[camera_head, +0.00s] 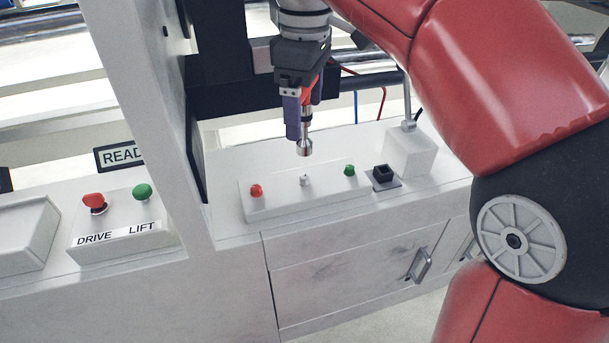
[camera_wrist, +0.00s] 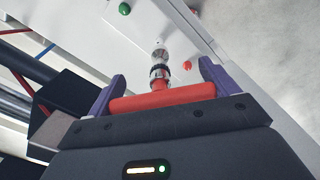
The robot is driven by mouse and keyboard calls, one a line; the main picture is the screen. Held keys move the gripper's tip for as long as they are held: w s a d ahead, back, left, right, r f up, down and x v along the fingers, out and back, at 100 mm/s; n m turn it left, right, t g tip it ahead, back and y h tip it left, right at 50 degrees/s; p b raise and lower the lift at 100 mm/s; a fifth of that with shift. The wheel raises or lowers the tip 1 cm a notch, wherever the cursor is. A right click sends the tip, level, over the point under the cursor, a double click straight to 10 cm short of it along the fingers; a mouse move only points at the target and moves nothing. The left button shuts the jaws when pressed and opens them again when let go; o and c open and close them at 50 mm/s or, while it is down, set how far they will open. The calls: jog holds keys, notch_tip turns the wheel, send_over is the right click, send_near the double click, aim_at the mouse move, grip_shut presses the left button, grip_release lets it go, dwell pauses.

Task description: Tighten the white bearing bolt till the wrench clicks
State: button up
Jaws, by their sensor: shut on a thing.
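My gripper (camera_head: 305,112) is shut on the wrench, with a purple finger on each side of its red handle (camera_wrist: 163,97). The wrench points down and its silver socket (camera_head: 304,147) is at the lower end. The white bolt (camera_head: 305,180) stands on a low white block, between a red and a green bolt. In the head view the socket is above the white bolt, with a visible gap between them.
The red bolt (camera_head: 256,190) and green bolt (camera_head: 349,170) stand on the same block (camera_head: 280,208). A black square socket piece (camera_head: 383,174) and a white box (camera_head: 410,152) are at the right. A DRIVE/LIFT panel (camera_head: 125,232) is at the left, beyond a white post (camera_head: 150,110).

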aim_at(305, 142)
jog(key=shift+f+b, duration=1.45)
jog(key=shift+f, duration=0.85)
jog(key=shift+f+b, duration=0.8)
jog(key=shift+f, duration=0.35)
jog(key=shift+r+m+p, duration=0.1)
jog(key=shift+m+p, duration=0.2)
jog(key=shift+m+p, duration=1.05)
jog(key=shift+m, duration=0.85)
jog(key=m+p, duration=0.2)
jog(key=m, duration=0.2)
jog(key=shift+m, duration=0.4)
jog(key=shift+n, duration=1.3)
